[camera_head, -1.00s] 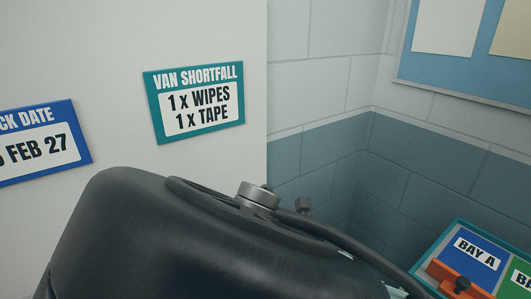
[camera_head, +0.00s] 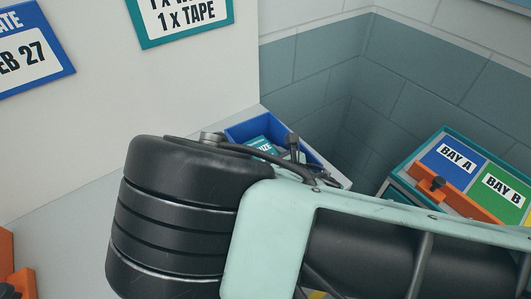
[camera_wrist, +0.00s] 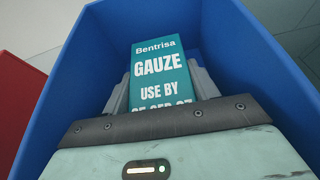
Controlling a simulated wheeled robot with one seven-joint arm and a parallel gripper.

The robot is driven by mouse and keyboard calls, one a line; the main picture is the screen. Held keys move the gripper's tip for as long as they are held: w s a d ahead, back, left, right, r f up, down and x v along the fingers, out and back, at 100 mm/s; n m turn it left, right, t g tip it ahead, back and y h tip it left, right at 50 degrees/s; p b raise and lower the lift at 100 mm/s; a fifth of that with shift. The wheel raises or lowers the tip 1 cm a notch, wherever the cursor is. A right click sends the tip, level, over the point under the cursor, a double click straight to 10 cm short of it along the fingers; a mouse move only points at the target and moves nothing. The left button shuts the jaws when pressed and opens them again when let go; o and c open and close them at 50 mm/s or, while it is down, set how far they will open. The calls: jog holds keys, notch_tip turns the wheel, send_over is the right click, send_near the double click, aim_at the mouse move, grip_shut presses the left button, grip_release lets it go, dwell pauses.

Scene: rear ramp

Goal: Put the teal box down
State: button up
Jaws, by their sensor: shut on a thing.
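The teal box (camera_wrist: 160,72), printed "Bentrisa GAUZE USE BY", shows in the wrist view between the two grey fingers of my gripper (camera_wrist: 161,88). My gripper is shut on it. The box is within the walls of a blue bin (camera_wrist: 225,35); I cannot tell whether it touches the bin floor. The lower part of its label is hidden behind my gripper body. In the head view, part of the teal box (camera_head: 259,148) and the blue bin (camera_head: 238,133) show behind my arm, which hides most of the gripper.
A red surface (camera_wrist: 22,95) stands left of the bin in the wrist view. At the right of the head view, a teal-edged unit (camera_head: 400,178) carries panels marked BAY A (camera_head: 457,159) and BAY B (camera_head: 503,190). A white wall panel (camera_head: 130,100) stands at left.

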jog(key=o, duration=1.1)
jog(key=shift+f, duration=0.15)
jog(key=shift+r, duration=0.2)
jog(key=shift+s+d, duration=0.15)
jog(key=shift+s, duration=0.1)
jog(key=b+v, duration=0.2)
jog(key=v, duration=0.4)
jog(key=p+v, duration=0.1)
jog(key=v, duration=0.1)
jog(key=p+v, duration=0.1)
jog(key=p, duration=0.1)
jog(key=shift+s+d+r+p, duration=0.15)
jog(key=shift+r+p, duration=0.15)
jog(key=shift+r, duration=0.2)
jog(key=shift+s+d+r+p, duration=0.1)
jog(key=shift+s+d+p, duration=0.4)
jog(key=shift+p, duration=0.6)
jog(key=shift+s, duration=0.3)
